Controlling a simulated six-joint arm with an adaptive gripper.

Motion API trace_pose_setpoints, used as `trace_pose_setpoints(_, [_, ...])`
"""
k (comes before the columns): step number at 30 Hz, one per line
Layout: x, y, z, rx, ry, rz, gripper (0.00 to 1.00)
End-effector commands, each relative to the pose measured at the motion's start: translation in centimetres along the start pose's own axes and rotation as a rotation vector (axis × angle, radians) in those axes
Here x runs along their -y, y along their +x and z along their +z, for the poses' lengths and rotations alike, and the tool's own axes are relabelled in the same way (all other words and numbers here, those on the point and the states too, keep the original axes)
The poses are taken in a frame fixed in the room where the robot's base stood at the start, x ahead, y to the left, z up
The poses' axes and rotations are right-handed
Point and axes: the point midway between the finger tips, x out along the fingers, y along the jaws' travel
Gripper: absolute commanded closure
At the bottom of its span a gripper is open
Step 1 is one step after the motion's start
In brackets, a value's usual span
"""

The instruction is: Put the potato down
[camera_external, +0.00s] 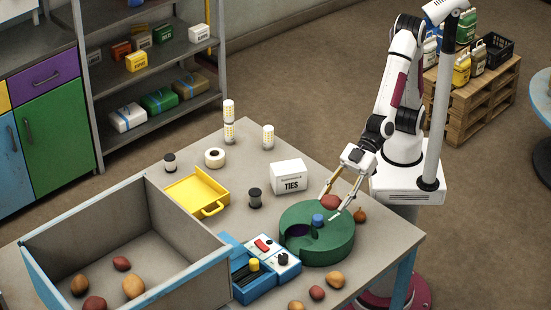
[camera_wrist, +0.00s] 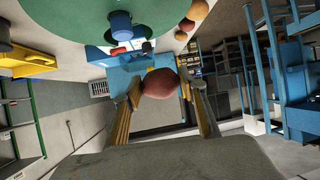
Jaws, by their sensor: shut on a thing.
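My gripper (camera_external: 336,202) is shut on a reddish-brown potato (camera_external: 330,202). In the external view it is at the back right of the green round drum (camera_external: 330,250). In the wrist view the potato (camera_wrist: 160,83) sits between the two yellow-sided fingers of my gripper (camera_wrist: 160,88). The external view does not clearly show how high it is above the table. The drum has a blue knob (camera_external: 318,220) on top and a dark opening in its left side. A small orange-brown round item (camera_external: 360,215) lies on the table right of the potato.
A large grey open box (camera_external: 185,222) holds several potatoes. Loose potatoes (camera_external: 317,293) lie at the table's front edge. A blue control unit (camera_external: 250,285) stands left of the drum. A white TIES box (camera_external: 288,176), yellow tray (camera_external: 197,190) and black spool (camera_external: 255,197) stand farther back.

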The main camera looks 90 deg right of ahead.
Motion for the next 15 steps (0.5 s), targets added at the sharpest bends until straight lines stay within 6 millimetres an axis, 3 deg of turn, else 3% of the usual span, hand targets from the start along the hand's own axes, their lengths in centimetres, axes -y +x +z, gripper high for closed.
trace_pose_setpoints(6, [-6.7, 3.8, -1.1, 0.0, 0.079, 0.144, 0.81])
trace_pose_setpoints(15, [-16.2, 7.4, -2.1, -0.001, 0.184, 0.333, 0.81])
